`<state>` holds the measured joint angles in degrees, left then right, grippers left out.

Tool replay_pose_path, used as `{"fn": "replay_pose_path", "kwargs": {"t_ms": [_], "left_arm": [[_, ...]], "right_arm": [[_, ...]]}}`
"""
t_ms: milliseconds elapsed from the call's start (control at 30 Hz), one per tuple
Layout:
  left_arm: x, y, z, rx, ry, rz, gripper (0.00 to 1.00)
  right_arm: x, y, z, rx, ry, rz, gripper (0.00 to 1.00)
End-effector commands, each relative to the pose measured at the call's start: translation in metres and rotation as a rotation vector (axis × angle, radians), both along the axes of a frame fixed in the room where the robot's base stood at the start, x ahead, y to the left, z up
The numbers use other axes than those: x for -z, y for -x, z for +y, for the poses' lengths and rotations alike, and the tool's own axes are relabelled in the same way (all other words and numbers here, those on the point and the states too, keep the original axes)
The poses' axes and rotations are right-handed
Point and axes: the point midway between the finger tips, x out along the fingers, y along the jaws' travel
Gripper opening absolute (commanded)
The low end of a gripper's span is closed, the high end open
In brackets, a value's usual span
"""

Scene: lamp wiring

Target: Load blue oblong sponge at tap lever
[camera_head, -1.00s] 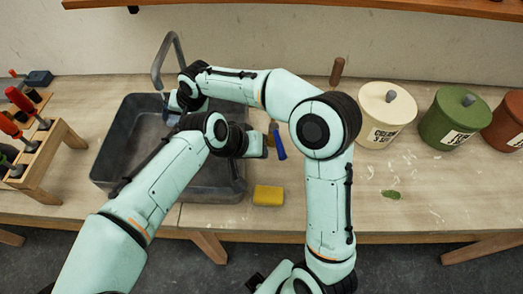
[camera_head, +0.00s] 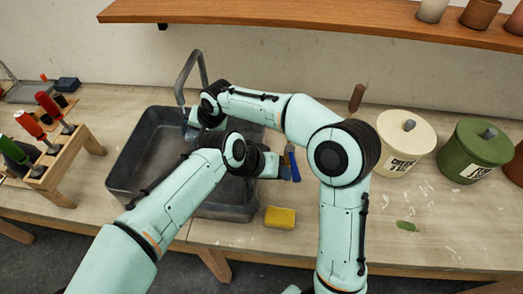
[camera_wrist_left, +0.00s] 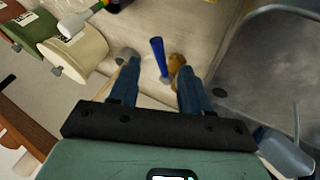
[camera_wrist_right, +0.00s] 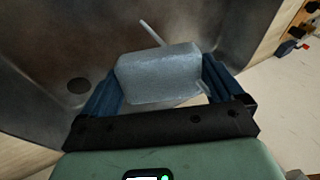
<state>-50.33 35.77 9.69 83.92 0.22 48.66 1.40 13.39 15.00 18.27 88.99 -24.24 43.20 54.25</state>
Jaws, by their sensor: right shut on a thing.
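My right gripper (camera_wrist_right: 160,85) is shut on a pale blue-grey oblong block (camera_wrist_right: 158,72), which looks like the sponge. A thin rod rises behind the block and a short one shows at its right end; I cannot tell whether they belong to the tap lever. In the head view this gripper (camera_head: 190,128) is over the sink's back edge, below the curved tap (camera_head: 186,68). My left gripper (camera_wrist_left: 155,65) is open, its fingers apart, with a blue-handled tool (camera_wrist_left: 158,55) and a brown piece beyond them. The tool also shows in the head view (camera_head: 292,162).
The grey sink (camera_head: 122,180) lies under both arms. A yellow sponge (camera_head: 280,217) is at its front right. A wooden rack (camera_head: 62,190) with screwdrivers and a dark blue block (camera_head: 67,84) are on the left. Cream (camera_head: 403,145) and green (camera_head: 473,155) canisters stand on the right.

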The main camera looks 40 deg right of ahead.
Motion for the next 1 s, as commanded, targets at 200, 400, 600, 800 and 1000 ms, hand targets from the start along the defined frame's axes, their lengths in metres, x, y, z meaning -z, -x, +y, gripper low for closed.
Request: {"fn": "replay_pose_path", "kwargs": {"t_ms": [200, 400, 600, 800, 1000], "left_arm": [[0.011, 0.009, -0.019, -0.047, 0.07, 0.011, 0.47], [0.032, 0.027, -0.054, -0.184, 0.236, 0.041, 0.47], [0.048, 0.042, -0.074, -0.356, 0.409, 0.072, 0.47], [0.061, 0.051, -0.073, -0.539, 0.568, 0.088, 0.47], [0.076, 0.056, -0.051, -0.714, 0.696, 0.071, 0.47]], "right_arm": [[0.0, 0.0, 0.0, 0.0, 0.0, 0.0, 0.7], [0.0, 0.0, 0.0, 0.0, 0.0, 0.0, 0.7], [0.0, 0.0, 0.0, 0.0, 0.0, 0.0, 0.7], [0.0, 0.0, 0.0, 0.0, 0.0, 0.0, 0.7], [0.0, 0.0, 0.0, 0.0, 0.0, 0.0, 0.7]]}}
